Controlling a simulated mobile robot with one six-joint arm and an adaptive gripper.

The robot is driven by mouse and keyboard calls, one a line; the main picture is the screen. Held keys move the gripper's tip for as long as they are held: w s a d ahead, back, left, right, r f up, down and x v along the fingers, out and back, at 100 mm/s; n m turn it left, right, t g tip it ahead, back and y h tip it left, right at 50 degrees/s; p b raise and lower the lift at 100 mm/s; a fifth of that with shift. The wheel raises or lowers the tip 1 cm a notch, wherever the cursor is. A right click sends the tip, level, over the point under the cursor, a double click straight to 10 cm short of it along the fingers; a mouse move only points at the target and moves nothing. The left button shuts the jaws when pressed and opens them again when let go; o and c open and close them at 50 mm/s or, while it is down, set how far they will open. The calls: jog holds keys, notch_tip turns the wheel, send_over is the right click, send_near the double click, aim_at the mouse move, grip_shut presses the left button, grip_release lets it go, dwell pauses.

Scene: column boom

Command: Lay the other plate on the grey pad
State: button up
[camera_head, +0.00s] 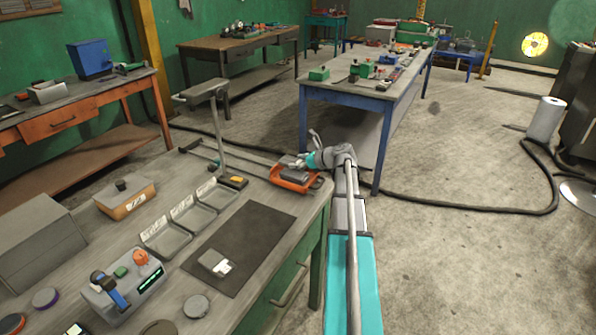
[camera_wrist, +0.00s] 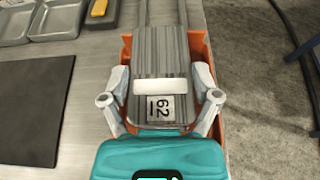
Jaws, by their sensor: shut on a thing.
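My gripper (camera_wrist: 160,82) is shut on a grey ribbed metal plate (camera_wrist: 158,45) with a white strip and a label that appears to read 62. Its fingers press on the plate's left and right sides. The plate is in or just above the orange tray (camera_wrist: 127,48); I cannot tell whether it touches the bottom. In the head view my gripper (camera_head: 306,160) is over that tray (camera_head: 284,181) at the bench's far right corner. The dark grey pad (camera_head: 258,226) lies flat on the bench, left of the tray. A small pale plate with a label (camera_head: 212,259) lies on the pad.
Several grey shallow trays (camera_head: 166,239) with white cards stand in a row beside the pad. A yellow-black block (camera_head: 234,181) and a post with an arm (camera_head: 219,130) stand near the orange tray. A control box (camera_head: 120,290) and a round grey disc (camera_head: 196,306) are nearer.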

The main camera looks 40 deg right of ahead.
aim_at(297, 173)
jog(key=shift+f+b, duration=1.3)
jog(key=shift+f, duration=0.3)
jog(key=o, duration=1.1)
jog(key=shift+o, duration=0.2)
jog(key=shift+r, duration=0.1)
jog(key=p+v, duration=0.4)
jog(key=v, duration=0.8)
jog(key=shift+p, duration=0.3)
